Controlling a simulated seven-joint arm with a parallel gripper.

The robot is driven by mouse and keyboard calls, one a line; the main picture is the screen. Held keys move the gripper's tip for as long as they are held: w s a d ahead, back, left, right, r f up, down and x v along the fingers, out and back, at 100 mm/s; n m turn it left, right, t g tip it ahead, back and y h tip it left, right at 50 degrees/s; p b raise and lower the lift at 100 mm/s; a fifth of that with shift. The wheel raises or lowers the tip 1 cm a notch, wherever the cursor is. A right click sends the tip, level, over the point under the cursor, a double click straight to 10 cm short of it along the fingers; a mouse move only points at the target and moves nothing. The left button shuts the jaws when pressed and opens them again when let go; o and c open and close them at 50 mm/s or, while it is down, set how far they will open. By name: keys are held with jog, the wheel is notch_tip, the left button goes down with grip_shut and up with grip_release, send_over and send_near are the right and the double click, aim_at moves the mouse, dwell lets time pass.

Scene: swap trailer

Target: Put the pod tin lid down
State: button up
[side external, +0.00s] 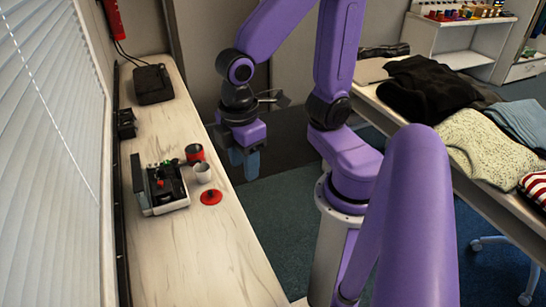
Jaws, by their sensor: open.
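A round red lid with a small knob (211,198), which looks like the pod tin lid, lies flat on the light wooden counter (205,250). A red tin with a dark top opening (195,152) stands farther back on the counter. My gripper (245,176) has blue fingers pointing down. In the picture it is right of the tin and lid, over the counter's right edge, and apart from both. It is open, and I see nothing held in it. The gap between the fingers is hard to see from this side.
A white cup (203,173) stands between the tin and the lid. A light box with dark and small coloured items (160,192) is to their left. A black case (152,84) lies at the far end. The near counter is clear. Clothes (430,87) cover the table at right.

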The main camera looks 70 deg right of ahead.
jog(key=s+d+y, duration=0.1)
jog(key=s, duration=0.4)
jog(key=shift+s+d+r+n, duration=0.3)
jog(key=shift+s+d+r, duration=0.05)
jog(key=shift+r, duration=0.1)
